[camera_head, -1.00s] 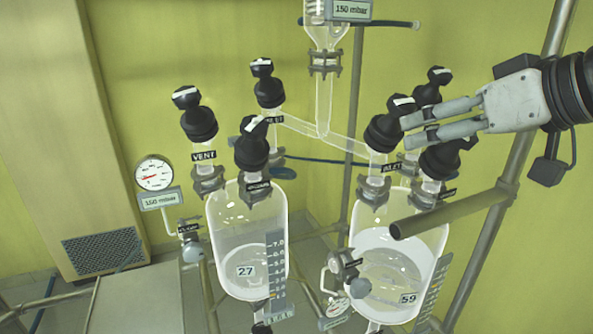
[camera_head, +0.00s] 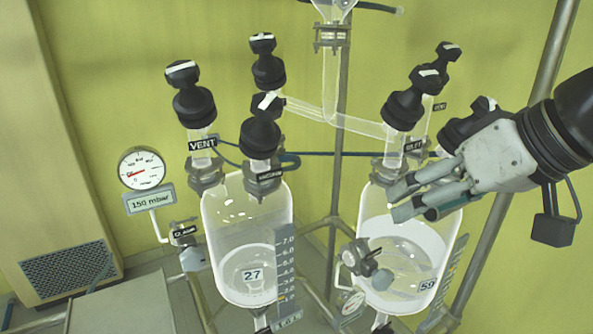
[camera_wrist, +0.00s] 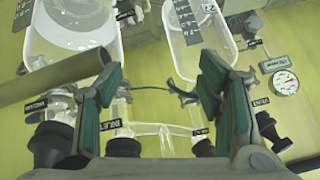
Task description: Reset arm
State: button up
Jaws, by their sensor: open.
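My gripper (camera_head: 412,200) is at the right in the head view, in front of the upper part of the right-hand glass reactor (camera_head: 405,262). Its fingers point left and a little down. In the wrist view my gripper (camera_wrist: 165,85) has its two green-padded fingers wide apart, with nothing held between them. The fingers and wrist cover part of the right reactor's neck and valve area in the head view.
The left reactor (camera_head: 240,235), marked 27, stands beside it with black-capped valves (camera_head: 193,100) on top. A round gauge (camera_head: 142,168) reads beside a 150 mbar label. Glass piping (camera_head: 335,118) joins the reactors. A metal pole (camera_head: 548,60) stands behind my arm.

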jog(key=shift+f, duration=0.1)
jog(key=s+f+m+g+h, duration=0.1)
jog(key=s+f+h, duration=0.2)
jog(key=s+f, duration=0.3)
jog(key=shift+s+a+f+m+g+h, duration=0.15)
jog(key=shift+s+a+m+g+h, duration=0.2)
jog(key=shift+s, duration=0.3)
jog(key=shift+d, duration=0.15)
dwell(1.5)
